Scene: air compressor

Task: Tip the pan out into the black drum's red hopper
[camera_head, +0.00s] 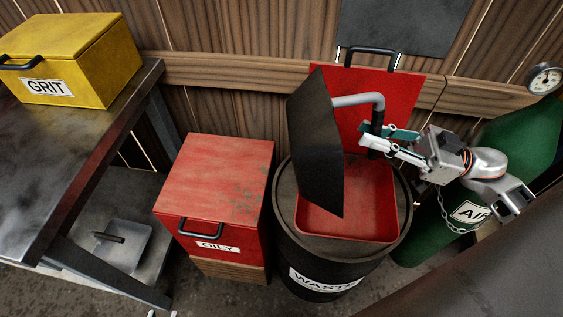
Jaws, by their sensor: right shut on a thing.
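The pan (314,150) is dark and has a bent grey handle with a black grip. My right gripper (376,143) is shut on the pan's handle. The hopper sits in the top of the black drum (322,262), labelled WASTE. The hopper's red lid (405,90) stands open behind it. The pan's other face is hidden, and no contents show. Two small pale tips at the bottom edge look like my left gripper (162,313); its opening is unclear.
A red OILY box (215,175) stands left of the drum. A yellow GRIT box (75,60) sits on the metal bench (60,165). A green AIR tank (520,140) stands close on the right.

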